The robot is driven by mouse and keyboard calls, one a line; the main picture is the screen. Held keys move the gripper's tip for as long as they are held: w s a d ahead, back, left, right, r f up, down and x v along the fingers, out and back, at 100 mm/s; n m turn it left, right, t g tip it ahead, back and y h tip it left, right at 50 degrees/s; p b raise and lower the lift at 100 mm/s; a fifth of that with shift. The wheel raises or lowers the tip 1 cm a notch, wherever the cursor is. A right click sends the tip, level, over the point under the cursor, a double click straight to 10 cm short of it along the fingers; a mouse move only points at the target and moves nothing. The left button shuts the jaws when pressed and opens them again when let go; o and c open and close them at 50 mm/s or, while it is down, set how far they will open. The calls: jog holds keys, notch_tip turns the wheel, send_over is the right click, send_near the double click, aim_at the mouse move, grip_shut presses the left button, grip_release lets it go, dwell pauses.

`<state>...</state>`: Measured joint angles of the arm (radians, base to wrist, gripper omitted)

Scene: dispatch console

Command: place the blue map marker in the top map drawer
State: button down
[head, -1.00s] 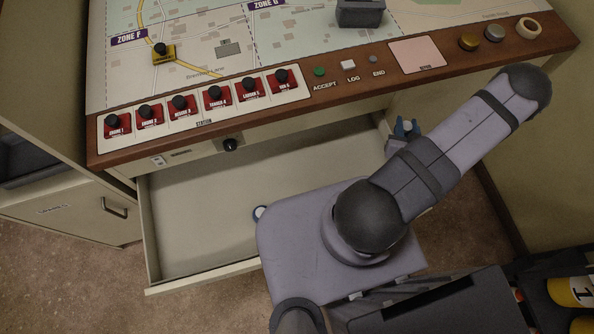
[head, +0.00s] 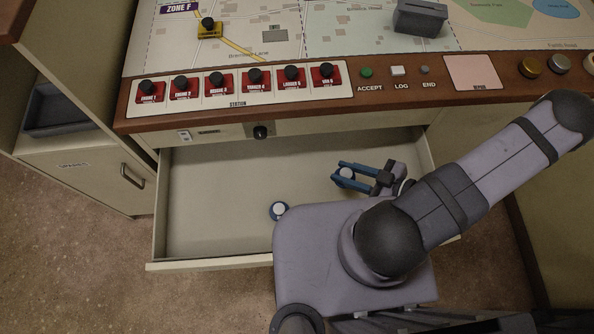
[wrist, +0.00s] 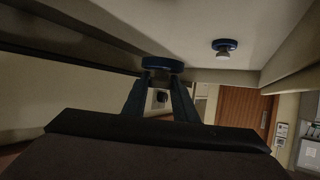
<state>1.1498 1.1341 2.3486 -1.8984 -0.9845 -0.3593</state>
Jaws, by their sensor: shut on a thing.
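The top map drawer (head: 205,205) is pulled open under the console. My gripper (head: 346,177) is over the right part of the drawer, its blue fingers pointing left. It is shut on a blue map marker with a pale knob, which also shows between the fingertips in the wrist view (wrist: 162,64). Whether its base touches the drawer floor I cannot tell. A second blue marker (head: 279,210) stands upright in the drawer near its front, left of my gripper; it also shows in the wrist view (wrist: 226,44).
The console's wooden edge (head: 300,112) overhangs the back of the drawer. Above it are a row of red station markers (head: 218,83), a yellow marker (head: 209,28) and a dark grey box (head: 420,17). A cabinet (head: 85,175) stands at left.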

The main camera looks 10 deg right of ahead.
jog(key=shift+s+a+r+n+g+y, duration=0.15)
jog(key=shift+s+a+r+n+g, duration=0.1)
jog(key=shift+a, duration=0.25)
jog(key=shift+s+a+r+n+g+y, duration=0.15)
jog(key=shift+s+a+r, duration=0.1)
jog(key=shift+a, duration=0.2)
jog(key=b, duration=0.7)
send_over(334, 193)
notch_tip(334, 193, down, 6)
jog(key=shift+f, duration=0.2)
notch_tip(334, 193, down, 4)
jog(key=b, duration=0.3)
jog(key=shift+r+b, duration=0.1)
jog(key=shift+b, duration=0.25)
jog(key=c, duration=1.4)
grip_release()
jog(key=shift+c, duration=0.2)
